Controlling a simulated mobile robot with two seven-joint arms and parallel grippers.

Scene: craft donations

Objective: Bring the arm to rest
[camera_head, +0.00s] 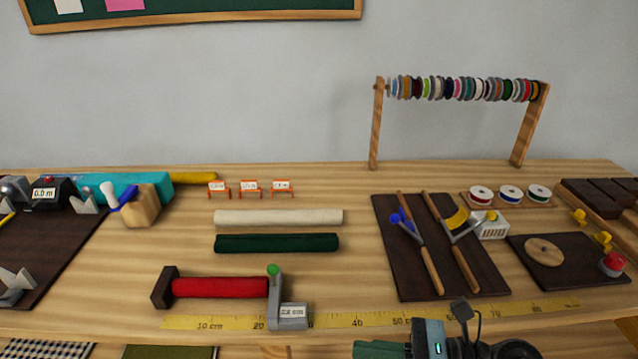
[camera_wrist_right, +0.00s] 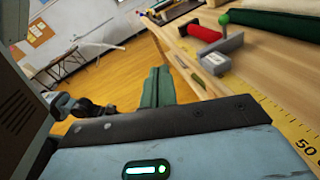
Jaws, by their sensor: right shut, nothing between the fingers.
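My right gripper (camera_head: 372,349) shows at the bottom edge of the head view, low in front of the workbench (camera_head: 330,326). In the right wrist view its green fingers (camera_wrist_right: 158,85) are together with nothing between them. They are beside the bench's front edge, over the yellow floor. My left gripper cannot be made out in either view.
A red roll on a crank holder (camera_head: 220,287) lies near the front edge, behind a yellow measuring tape (camera_head: 355,319). Cream and green rolls lie behind it. A dark tool board (camera_head: 390,240) and spool rack (camera_head: 376,130) stand right. Open floor (camera_wrist_right: 110,75) lies beside the bench.

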